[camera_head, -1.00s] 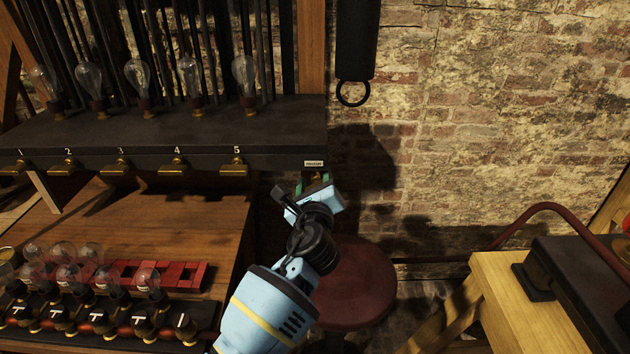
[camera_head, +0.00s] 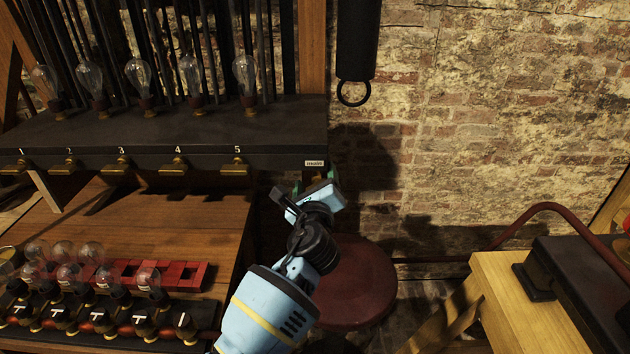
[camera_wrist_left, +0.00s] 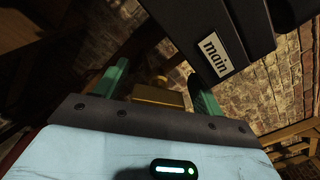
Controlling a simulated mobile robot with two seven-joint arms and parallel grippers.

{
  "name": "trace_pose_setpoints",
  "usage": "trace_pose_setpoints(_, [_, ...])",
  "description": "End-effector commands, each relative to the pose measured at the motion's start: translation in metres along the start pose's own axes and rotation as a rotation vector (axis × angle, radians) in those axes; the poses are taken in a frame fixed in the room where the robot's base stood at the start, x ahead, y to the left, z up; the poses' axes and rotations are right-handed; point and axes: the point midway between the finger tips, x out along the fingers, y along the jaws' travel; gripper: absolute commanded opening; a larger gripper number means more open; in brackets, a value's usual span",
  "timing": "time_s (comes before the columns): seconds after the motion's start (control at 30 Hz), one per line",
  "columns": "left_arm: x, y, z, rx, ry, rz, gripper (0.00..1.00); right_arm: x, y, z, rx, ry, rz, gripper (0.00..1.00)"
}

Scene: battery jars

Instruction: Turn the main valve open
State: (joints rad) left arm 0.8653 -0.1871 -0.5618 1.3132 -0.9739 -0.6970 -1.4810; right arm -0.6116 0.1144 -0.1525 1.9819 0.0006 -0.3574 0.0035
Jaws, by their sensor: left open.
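The main valve (camera_wrist_left: 158,92) is a brass block with a small knob, seen in the left wrist view below a black panel edge. A white "main" label (camera_wrist_left: 216,55) is on that panel; it also shows small in the head view (camera_head: 314,163). My left gripper (camera_head: 314,178) is at the right end of the panel, under the label. Its green fingers are open, one on each side of the brass valve in the left wrist view. Whether they touch it cannot be told. In the head view the gripper hides the valve. My right gripper is not in view.
Several numbered brass valves (camera_head: 174,169) line the black shelf (camera_head: 150,132), with glass bulbs above. A wooden bench (camera_head: 190,225) holds more bulbs and red blocks (camera_head: 180,274). A round red stool (camera_head: 355,285) stands below my left arm. A brick wall (camera_head: 480,130) is behind.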

Motion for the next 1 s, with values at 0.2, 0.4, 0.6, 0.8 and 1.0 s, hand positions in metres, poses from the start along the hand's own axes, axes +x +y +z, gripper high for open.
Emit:
trace_pose_setpoints(0.2, [-0.007, 0.000, 0.000, 0.000, 0.000, -0.001, 0.69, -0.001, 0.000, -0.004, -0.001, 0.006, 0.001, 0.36])
trace_pose_setpoints(0.4, [-0.035, -0.001, 0.001, -0.001, -0.001, -0.002, 0.69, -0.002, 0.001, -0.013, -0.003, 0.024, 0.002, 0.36])
trace_pose_setpoints(0.6, [-0.063, -0.001, 0.001, -0.001, -0.001, -0.002, 0.69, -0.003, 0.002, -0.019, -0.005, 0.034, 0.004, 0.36])
trace_pose_setpoints(0.8, [-0.077, 0.000, 0.000, 0.000, 0.000, -0.001, 0.69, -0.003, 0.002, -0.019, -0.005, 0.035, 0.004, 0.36])
trace_pose_setpoints(1.0, [-0.078, 0.000, 0.000, 0.000, 0.000, 0.000, 0.69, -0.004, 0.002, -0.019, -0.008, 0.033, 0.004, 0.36])
